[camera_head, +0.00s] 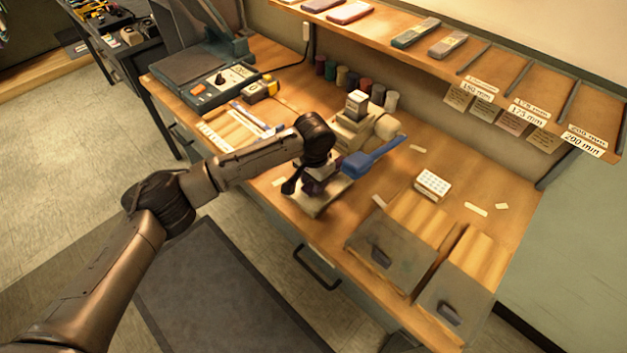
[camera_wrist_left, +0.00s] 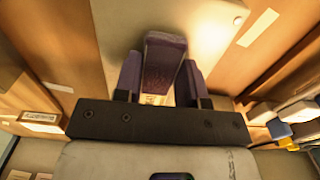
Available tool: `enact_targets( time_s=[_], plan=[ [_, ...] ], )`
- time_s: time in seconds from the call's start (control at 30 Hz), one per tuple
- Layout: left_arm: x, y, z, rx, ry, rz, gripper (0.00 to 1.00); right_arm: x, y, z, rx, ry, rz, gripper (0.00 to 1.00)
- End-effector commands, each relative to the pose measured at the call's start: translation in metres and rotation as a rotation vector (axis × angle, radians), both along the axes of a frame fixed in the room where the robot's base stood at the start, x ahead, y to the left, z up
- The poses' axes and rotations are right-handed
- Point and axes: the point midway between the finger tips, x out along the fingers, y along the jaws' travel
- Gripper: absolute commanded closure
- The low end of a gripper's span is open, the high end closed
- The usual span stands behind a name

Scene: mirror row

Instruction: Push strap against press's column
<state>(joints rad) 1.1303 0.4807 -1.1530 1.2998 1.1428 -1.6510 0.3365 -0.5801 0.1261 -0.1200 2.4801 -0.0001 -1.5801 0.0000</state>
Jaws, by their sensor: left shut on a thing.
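The press (camera_head: 352,130) stands on the workbench, with a pale body and column, a blue lever (camera_head: 372,156) on its right and a flat base plate (camera_head: 318,203) in front. My left gripper (camera_head: 313,184) is low over the base plate, in front of the column. In the left wrist view the gripper (camera_wrist_left: 160,85) is shut on the strap (camera_wrist_left: 162,62), a dark purple piece between its two fingers. The wrist hides part of the press in the head view, so I cannot tell whether the strap touches the column. My right gripper is not in view.
Spools (camera_head: 352,80) line the back of the bench. A white box (camera_head: 432,185) and two grey-fronted bins (camera_head: 392,250) are to the right. A yellow tape measure (camera_head: 262,90) and a grey machine (camera_head: 205,75) are to the left. A shelf (camera_head: 440,55) overhangs the back.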

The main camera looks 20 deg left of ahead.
Motion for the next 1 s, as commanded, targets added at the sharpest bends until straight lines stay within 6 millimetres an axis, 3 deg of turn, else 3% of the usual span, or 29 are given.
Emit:
enact_targets(
  time_s=[0.07, 0.1, 0.4, 0.73, 1.0],
  plan=[
    [0.001, 0.0, -0.002, 0.0, -0.003, 0.002, 0.87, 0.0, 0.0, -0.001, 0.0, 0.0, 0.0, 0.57],
    [0.001, 0.0, -0.002, 0.0, -0.003, 0.002, 0.62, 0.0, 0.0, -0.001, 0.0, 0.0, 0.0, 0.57],
    [0.0, 0.0, -0.001, 0.0, -0.002, 0.002, 0.33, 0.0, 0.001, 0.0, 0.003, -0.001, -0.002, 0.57],
    [0.001, 0.0, 0.005, 0.0, -0.003, 0.001, 0.33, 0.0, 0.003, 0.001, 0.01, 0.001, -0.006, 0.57],
    [0.001, 0.0, 0.05, -0.002, -0.005, 0.001, 0.33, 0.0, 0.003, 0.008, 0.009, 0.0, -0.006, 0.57]
  ],
)
